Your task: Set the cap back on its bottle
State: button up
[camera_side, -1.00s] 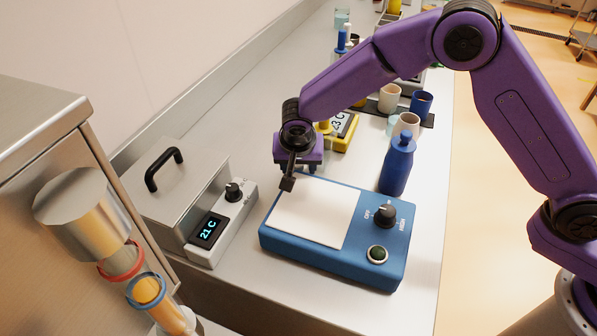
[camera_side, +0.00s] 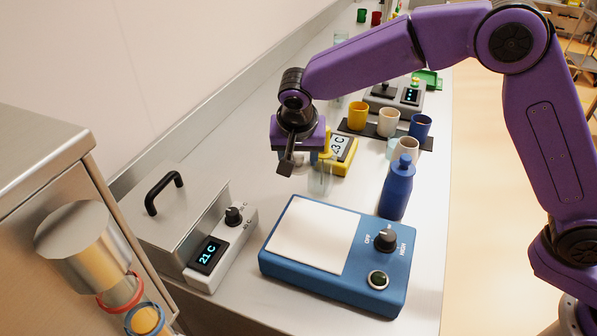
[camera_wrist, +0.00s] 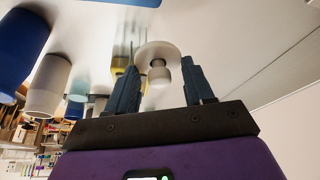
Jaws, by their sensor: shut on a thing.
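My gripper (camera_wrist: 162,85) is shut on a pale, round, flanged piece with a short knob (camera_wrist: 158,76), which looks like the cap. In the side view my gripper (camera_side: 298,158) hangs over the bench behind the blue hotplate, and its fingertips and the cap are mostly hidden. A clear glass vessel (camera_side: 320,183) stands just below and right of the gripper. A blue bottle (camera_side: 397,190) with a narrow neck and rounded top stands upright to the right. I cannot tell which of these the cap belongs to.
The blue hotplate (camera_side: 380,275) with a white top is in front. A grey heater (camera_side: 207,258) reading 21 C is at left. A yellow device (camera_side: 344,163) is close behind the gripper. Cups, including a yellow one (camera_side: 358,115), stand on a dark mat behind.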

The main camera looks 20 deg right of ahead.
notch_tip(320, 180, up, 9)
jog(key=shift+f, duration=0.1)
notch_tip(320, 180, up, 5)
jog(key=d, duration=0.1)
jog(key=m+g+h, duration=0.2)
jog(key=m, duration=0.4)
send_over(410, 142)
jog(key=s+a, duration=0.1)
jog(key=shift+a+f, duration=0.15)
jog(key=shift+f, duration=2.45)
jog(key=shift+a+f, duration=0.1)
jog(key=shift+f, duration=2.5)
jog(key=shift+f+t, duration=0.3)
jog(key=shift+f, duration=0.3)
